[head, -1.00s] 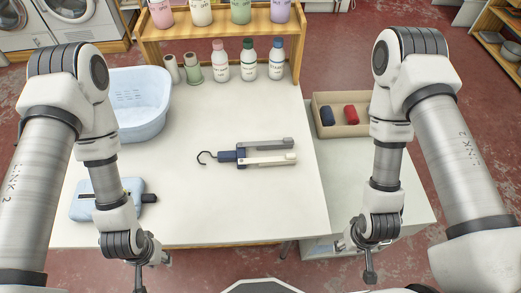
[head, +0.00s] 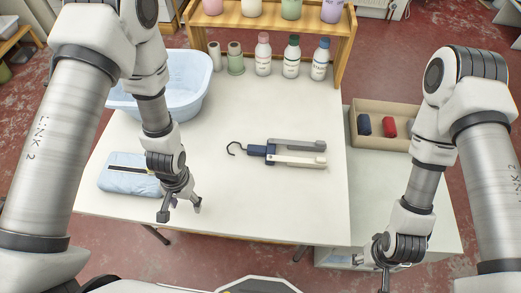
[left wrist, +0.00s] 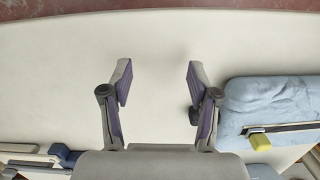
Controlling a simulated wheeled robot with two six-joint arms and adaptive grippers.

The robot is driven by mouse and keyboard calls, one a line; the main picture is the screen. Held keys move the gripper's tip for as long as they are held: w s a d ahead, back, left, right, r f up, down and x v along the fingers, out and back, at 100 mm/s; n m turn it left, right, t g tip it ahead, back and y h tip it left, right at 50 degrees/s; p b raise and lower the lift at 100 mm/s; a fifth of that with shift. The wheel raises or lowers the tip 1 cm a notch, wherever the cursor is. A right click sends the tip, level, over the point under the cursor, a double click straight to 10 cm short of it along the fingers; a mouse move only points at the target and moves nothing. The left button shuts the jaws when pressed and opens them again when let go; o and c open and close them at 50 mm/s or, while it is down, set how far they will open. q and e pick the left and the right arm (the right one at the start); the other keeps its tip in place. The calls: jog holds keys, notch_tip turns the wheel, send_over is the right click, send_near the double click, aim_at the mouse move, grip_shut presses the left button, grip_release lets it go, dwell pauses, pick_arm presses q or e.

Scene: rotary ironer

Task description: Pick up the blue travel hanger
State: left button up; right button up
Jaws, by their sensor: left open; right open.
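The blue travel hanger (head: 258,150) lies flat in the middle of the white table. It has a navy centre block, a dark hook pointing left, and one grey and one cream arm folded side by side to the right. My left gripper (head: 181,209) is open and empty over the table's front part, to the left of and nearer than the hanger. In the left wrist view my left gripper (left wrist: 158,75) has its fingers wide apart with bare table between them. Part of the hanger (left wrist: 68,156) shows at lower left there. My right gripper (head: 370,270) is open at the lower right, away from the hanger.
A folded light-blue item (head: 125,178) lies just left of my left gripper. A blue basin (head: 185,92) stands behind it. Several bottles (head: 290,62) stand by the wooden shelf (head: 345,40). A tan box (head: 372,143) holds dark and red rolls. Table around the hanger is clear.

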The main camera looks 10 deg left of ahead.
aim_at(259, 148)
pick_arm(q)
jog(key=w+n, duration=0.2)
jog(key=w+d+r+n, duration=0.1)
jog(key=w+n, duration=0.3)
jog(key=w, duration=0.1)
jog(key=shift+d+r+n, duration=0.2)
jog(key=shift+n, duration=0.1)
jog(key=w+d+n, duration=0.1)
jog(key=w+d+r+n, duration=0.1)
jog(key=w+n, duration=0.1)
jog(key=w+d+r+n+h, duration=0.1)
jog(key=shift+w, duration=0.3)
jog(key=w+d+r+n+t+h, duration=0.1)
jog(key=w+d+r+n+h, duration=0.4)
jog(key=w+d+n, duration=0.4)
jog(key=shift+m+y, duration=0.3)
jog(key=shift+y, duration=0.4)
jog(key=x, duration=1)
jog(key=shift+w+d+f, duration=0.1)
jog(key=shift+w+d, duration=0.2)
jog(key=shift+w, duration=0.05)
grip_shut()
